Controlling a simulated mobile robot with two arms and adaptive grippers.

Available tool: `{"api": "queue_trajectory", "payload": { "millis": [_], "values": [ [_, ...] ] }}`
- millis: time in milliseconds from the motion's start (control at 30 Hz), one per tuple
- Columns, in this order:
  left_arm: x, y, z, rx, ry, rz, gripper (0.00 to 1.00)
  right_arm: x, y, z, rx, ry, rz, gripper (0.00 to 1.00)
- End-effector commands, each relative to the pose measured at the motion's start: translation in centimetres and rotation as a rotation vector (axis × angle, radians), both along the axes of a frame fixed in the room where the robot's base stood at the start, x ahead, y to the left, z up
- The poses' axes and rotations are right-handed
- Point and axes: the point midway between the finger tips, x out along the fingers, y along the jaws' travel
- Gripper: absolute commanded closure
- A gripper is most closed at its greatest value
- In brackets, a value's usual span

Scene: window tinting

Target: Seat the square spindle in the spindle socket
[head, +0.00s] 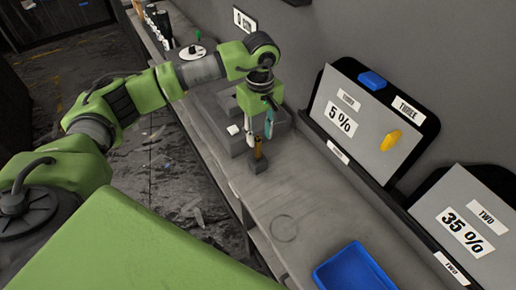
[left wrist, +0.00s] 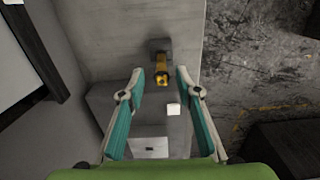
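A brass-yellow upright piece, which looks like the square spindle (head: 258,149), stands at a small dark block (head: 258,164) on the grey counter. The piece also shows in the left wrist view (left wrist: 162,75), with the dark block (left wrist: 158,46) beyond it. I cannot tell whether it is in the block or behind it, and no separate spindle socket can be made out. My left gripper (head: 259,136) points down above the piece. In the left wrist view its teal fingers (left wrist: 161,72) are spread, with the piece between and slightly past their tips. My right gripper is not in view.
Grey stepped blocks (head: 229,110) with a small white piece (head: 233,130) stand beside the gripper. A blue tray (head: 352,270) lies at the counter's near end. Panels marked 5 % (head: 352,122) and 35 % (head: 468,226) lean at right. The counter between is mostly clear.

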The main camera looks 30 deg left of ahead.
Motion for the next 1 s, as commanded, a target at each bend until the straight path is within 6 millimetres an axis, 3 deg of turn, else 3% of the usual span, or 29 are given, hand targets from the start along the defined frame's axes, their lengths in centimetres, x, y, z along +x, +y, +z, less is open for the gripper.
{"api": "queue_trajectory", "payload": {
  "millis": [167, 300, 467, 700, 967, 1000],
  "values": [
    [0.0, 0.0, -2.3, 0.000, 0.001, 0.000, 0.69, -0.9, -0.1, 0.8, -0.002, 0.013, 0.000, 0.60],
    [-0.1, 0.0, -3.1, -0.002, 0.001, 0.000, 0.69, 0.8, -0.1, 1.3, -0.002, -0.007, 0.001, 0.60],
    [-0.5, 0.4, -4.7, -0.002, 0.005, 0.002, 0.69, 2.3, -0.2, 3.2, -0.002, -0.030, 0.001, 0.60],
    [-0.5, 0.6, -7.8, -0.003, 0.002, 0.001, 0.69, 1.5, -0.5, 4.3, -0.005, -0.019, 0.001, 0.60],
    [-0.4, 0.6, -8.1, -0.003, -0.001, 0.000, 0.69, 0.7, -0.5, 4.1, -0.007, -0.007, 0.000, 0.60],
    [-0.4, 0.6, -8.1, -0.003, -0.001, 0.000, 0.79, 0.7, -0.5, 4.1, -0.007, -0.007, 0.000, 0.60]
  ]
}}
